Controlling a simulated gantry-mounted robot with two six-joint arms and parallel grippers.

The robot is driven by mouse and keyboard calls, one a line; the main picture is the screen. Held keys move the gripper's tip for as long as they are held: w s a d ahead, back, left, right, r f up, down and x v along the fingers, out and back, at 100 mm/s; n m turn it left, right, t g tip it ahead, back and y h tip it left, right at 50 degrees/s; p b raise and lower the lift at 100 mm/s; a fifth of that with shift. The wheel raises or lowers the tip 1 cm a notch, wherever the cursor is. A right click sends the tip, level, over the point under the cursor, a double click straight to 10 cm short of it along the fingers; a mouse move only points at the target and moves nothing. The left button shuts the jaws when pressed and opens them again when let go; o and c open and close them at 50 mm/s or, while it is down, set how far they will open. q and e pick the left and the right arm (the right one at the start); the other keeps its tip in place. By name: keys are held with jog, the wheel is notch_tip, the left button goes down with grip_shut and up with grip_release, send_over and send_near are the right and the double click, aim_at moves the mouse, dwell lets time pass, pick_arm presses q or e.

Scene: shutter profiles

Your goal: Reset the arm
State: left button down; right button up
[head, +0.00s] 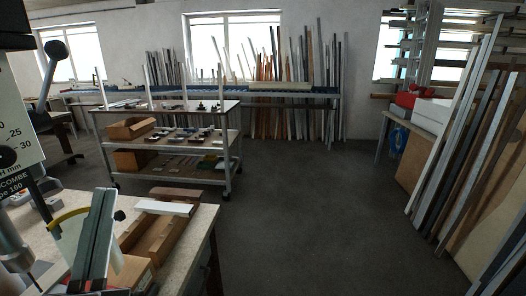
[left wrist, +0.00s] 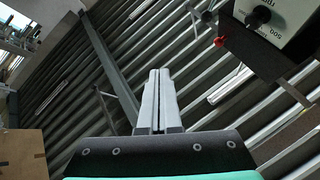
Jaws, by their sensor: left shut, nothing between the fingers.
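My left gripper (left wrist: 158,74) shows in the middle of the left wrist view. Its two long grey fingers lie side by side with only a thin dark line between them. It is shut and empty. Its dark mount with screws and a teal part fill the bottom of that view. In the head view, a grey upright two-sided part (head: 97,235) stands over the bench at the lower left; I cannot tell for sure whether it is my left gripper. My right gripper is in neither view.
The workbench (head: 188,245) at the lower left holds a wooden block and a white piece (head: 165,208). A machine (head: 20,120) stands at the left edge. A shelved trolley (head: 227,165) is behind. Profiles (head: 470,140) lean at the right. The middle floor is clear.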

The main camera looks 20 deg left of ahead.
pick_arm(q)
jog(key=d+r+m+t+h+p, duration=0.2)
jog(key=d+r+t+h, duration=0.3)
jog(key=d+r+h, duration=0.65)
notch_tip(320, 180, up, 37)
jog(key=a+h+p, duration=0.2)
jog(key=p, duration=3.4)
jog(key=shift+a, duration=0.35)
jog(key=shift+r+h, duration=0.1)
jog(key=shift+h, duration=0.15)
jog(key=shift+a, duration=0.1)
